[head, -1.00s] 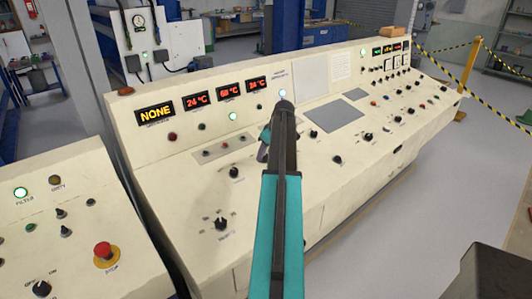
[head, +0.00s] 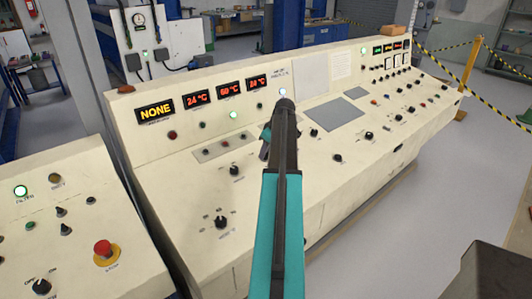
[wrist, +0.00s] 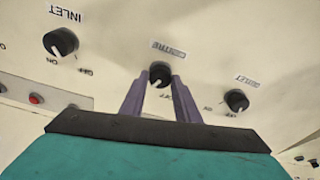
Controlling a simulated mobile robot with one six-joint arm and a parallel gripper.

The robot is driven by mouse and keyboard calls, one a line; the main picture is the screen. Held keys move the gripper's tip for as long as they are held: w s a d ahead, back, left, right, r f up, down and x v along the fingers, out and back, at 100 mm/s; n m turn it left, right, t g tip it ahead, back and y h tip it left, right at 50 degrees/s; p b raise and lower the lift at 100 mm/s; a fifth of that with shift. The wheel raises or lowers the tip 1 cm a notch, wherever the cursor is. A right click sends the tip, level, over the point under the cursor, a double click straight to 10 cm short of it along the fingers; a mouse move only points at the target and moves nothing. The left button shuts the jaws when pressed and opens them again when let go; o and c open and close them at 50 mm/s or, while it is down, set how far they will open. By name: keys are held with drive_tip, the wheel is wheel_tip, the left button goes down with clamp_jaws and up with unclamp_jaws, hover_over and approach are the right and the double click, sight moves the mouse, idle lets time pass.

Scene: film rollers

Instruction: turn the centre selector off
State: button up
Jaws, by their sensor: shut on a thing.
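The centre selector (wrist: 159,70) is a small black rotary knob in the middle of the wrist view, below a blurred label. My gripper (wrist: 160,82) has its two purple-grey fingers on either side of this knob, shut on it. The word OFF shows partly between the fingers. I cannot tell clearly which way the knob's mark points. In the head view my gripper (head: 266,146) reaches down to the cream console (head: 190,185), and my arm hides the selector.
A red button (wrist: 36,99) is at far left. In the head view, lit displays (head: 196,99) line the console's upright panel.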

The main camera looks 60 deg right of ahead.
drive_tip(key=n+y+b, duration=0.1)
drive_tip(key=n+b, duration=0.2)
drive_tip(key=n, duration=0.3)
drive_tip(key=shift+d+f, duration=0.1)
drive_tip(key=shift+d, duration=0.05)
drive_tip(key=n+b, duration=0.1)
drive_tip(key=n, duration=0.1)
drive_tip(key=n+b, duration=0.1)
drive_tip(key=n, duration=0.2)
drive_tip(key=shift+g+y, duration=0.3)
drive_tip(key=shift+n, duration=0.3)
drive_tip(key=o, duration=1)
drive_tip(key=shift+o, duration=0.2)
drive_tip(key=shift+r, duration=0.2)
drive_tip(key=b+v, duration=0.2)
drive_tip(key=v, duration=1.1)
drive_tip(key=shift+r, duration=0.35)
drive_tip(key=shift+s, duration=0.1)
